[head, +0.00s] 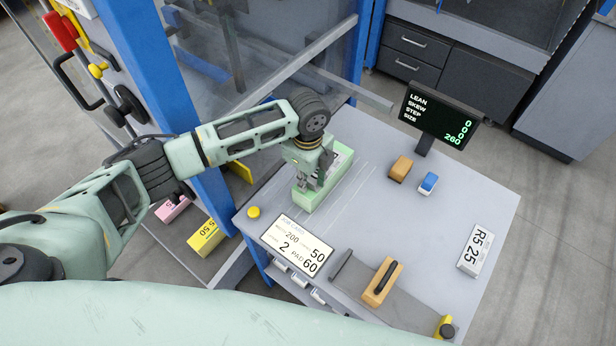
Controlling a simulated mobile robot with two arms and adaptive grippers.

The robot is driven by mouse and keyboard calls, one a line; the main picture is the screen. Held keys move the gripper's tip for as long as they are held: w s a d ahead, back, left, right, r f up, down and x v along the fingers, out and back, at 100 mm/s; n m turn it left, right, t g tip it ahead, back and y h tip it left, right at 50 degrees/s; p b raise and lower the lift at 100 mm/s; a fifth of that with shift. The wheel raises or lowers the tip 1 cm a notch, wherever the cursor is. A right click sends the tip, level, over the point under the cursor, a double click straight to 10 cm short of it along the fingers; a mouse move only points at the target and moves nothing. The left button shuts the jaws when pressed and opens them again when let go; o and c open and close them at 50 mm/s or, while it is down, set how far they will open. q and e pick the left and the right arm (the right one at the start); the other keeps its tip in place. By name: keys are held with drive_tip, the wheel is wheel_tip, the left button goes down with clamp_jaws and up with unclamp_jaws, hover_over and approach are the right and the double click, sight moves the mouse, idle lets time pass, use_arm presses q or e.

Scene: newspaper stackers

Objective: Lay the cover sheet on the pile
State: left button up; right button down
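My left gripper (316,183) points down at a pale green block-like stack (334,183) on the grey table. Its fingers are at the near part of the stack and hide some of its top. Whether they touch it, and whether they are open or shut, is too small to tell. A white patch with dark marks shows on the stack behind the fingers. I cannot make out a separate cover sheet or tell whether this stack is the pile. My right gripper is not in view.
The grey table (430,240) holds a job card (297,246), a yellow button (253,212), a wooden-handled tool (382,284), brown (400,168) and blue (428,183) blocks, a white R5 25 block (475,250) and a display (440,115). A blue post (180,90) stands left. The table's middle is clear.

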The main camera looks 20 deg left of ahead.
use_arm(q)
drive_tip(key=shift+r, duration=0.1)
wheel_tip(320, 180, up, 12)
drive_tip(key=p, duration=1.2)
